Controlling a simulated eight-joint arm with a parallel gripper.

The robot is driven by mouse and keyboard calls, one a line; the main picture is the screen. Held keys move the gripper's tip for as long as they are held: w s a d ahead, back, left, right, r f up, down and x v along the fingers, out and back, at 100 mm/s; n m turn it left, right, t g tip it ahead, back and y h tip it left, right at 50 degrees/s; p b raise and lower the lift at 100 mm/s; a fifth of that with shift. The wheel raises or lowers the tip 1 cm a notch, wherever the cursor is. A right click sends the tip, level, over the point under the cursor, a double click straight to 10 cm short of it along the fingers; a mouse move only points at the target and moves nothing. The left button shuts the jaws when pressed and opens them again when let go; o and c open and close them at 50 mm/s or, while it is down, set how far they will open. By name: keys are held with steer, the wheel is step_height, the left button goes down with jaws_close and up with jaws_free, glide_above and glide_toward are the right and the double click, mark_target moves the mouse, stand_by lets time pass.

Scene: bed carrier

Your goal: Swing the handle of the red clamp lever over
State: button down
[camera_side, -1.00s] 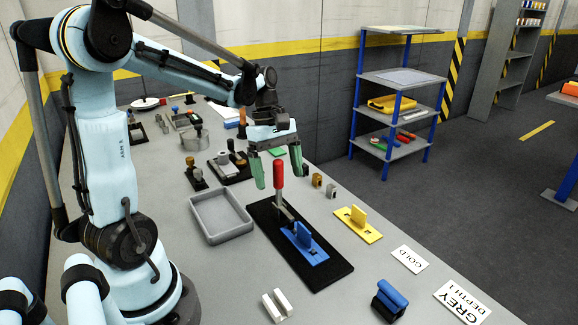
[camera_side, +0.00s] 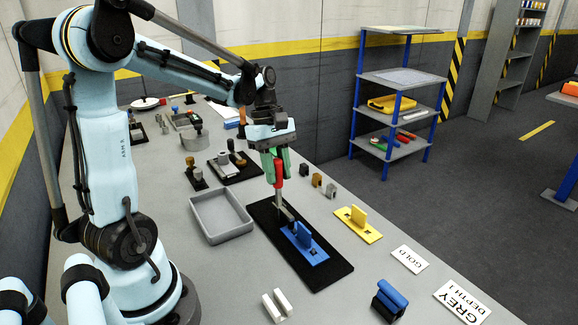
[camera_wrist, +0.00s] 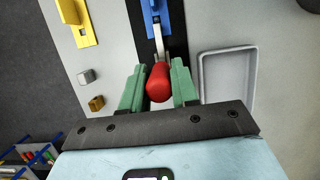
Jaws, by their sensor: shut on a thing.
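The red clamp lever handle (camera_side: 278,174) stands upright on the black base plate (camera_side: 328,273) in the side view. Its metal arm runs down to the plate beside a blue block (camera_side: 303,236). My gripper (camera_side: 275,172) is over the handle with its green fingers shut on the upper part of it. In the wrist view the red handle (camera_wrist: 159,82) sits between the two green fingers (camera_wrist: 158,88), with the metal arm and blue block (camera_wrist: 154,15) beyond it.
A grey tray (camera_side: 247,228) lies left of the black plate. A yellow piece (camera_side: 358,224) on its base, small blocks (camera_side: 317,180) and a GOLD card (camera_side: 409,258) lie to the right. A white part (camera_side: 277,304) and a blue-and-black part (camera_side: 389,300) are near the front.

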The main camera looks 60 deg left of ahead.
steer(key=shift+a+f, duration=0.1)
steer(key=shift+a, duration=0.55)
steer(key=shift+a+f, duration=0.2)
steer(key=shift+a, duration=0.35)
steer(key=shift+a+f, duration=0.25)
steer(key=shift+a, duration=0.4)
steer(key=shift+a, duration=0.15)
